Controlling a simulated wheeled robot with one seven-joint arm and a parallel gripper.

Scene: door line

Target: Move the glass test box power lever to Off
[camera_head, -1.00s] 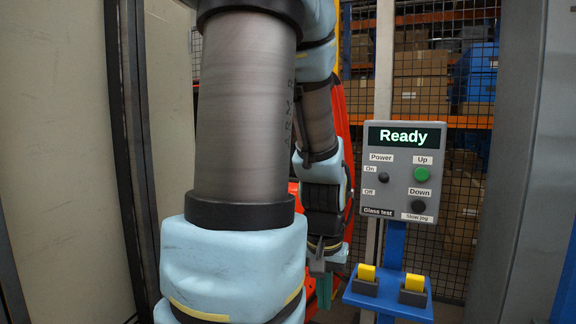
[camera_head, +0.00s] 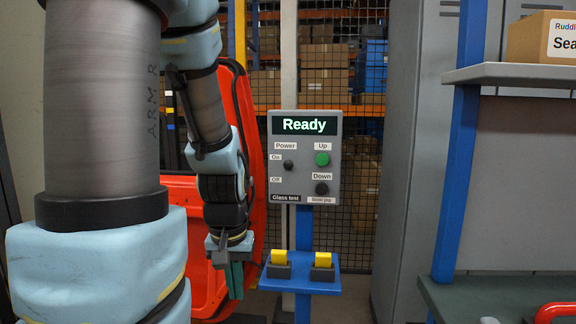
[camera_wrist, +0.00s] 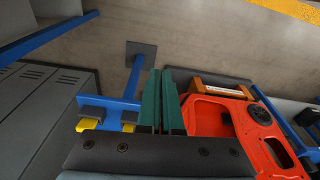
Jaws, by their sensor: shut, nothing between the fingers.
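The glass test box (camera_head: 305,193) is a grey panel on a blue post, with a screen reading "Ready". Its power lever (camera_head: 288,165) is a small black knob at the left, beside the "On" label and above "Off". The panel face is not visible in the wrist view.
A red door panel (camera_head: 183,210) stands behind my arm. Grey lockers (camera_head: 420,130) and a workbench (camera_head: 500,298) are at the right.

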